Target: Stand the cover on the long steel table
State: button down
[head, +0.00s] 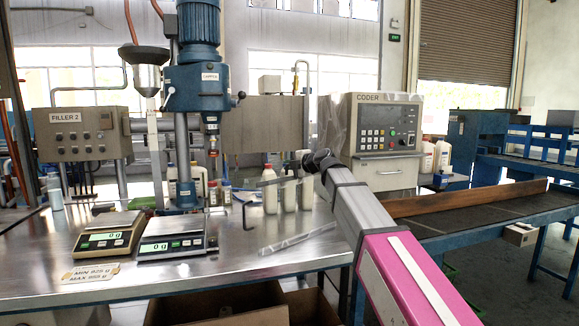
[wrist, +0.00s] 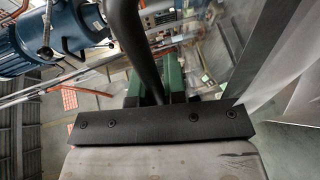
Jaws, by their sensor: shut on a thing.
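The cover appears as clear, see-through panels with a dark bent handle (head: 247,204); its faint edges show in the head view at the upper clear part (head: 335,118) and the lower clear edge (head: 298,240). My gripper (head: 292,166) is shut on the dark handle, over the long steel table (head: 215,258). In the wrist view the black handle tube (wrist: 138,45) runs between the green finger pads of my gripper (wrist: 156,88), and a clear panel (wrist: 285,75) shows at right. I cannot tell whether the cover's lower edge touches the table.
Two scales (head: 107,232) (head: 171,239) and a MIN/MAX card (head: 91,273) sit at the table's front left. White bottles (head: 270,195) stand behind the cover. A blue filling machine (head: 198,90) rises at the back. The coder box (head: 385,130) and conveyor (head: 480,215) are at right.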

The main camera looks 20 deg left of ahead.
jog(key=c, duration=1.2)
grip_release()
jog(key=shift+f, duration=0.1)
jog(key=shift+o, duration=0.2)
jog(key=v, duration=1.2)
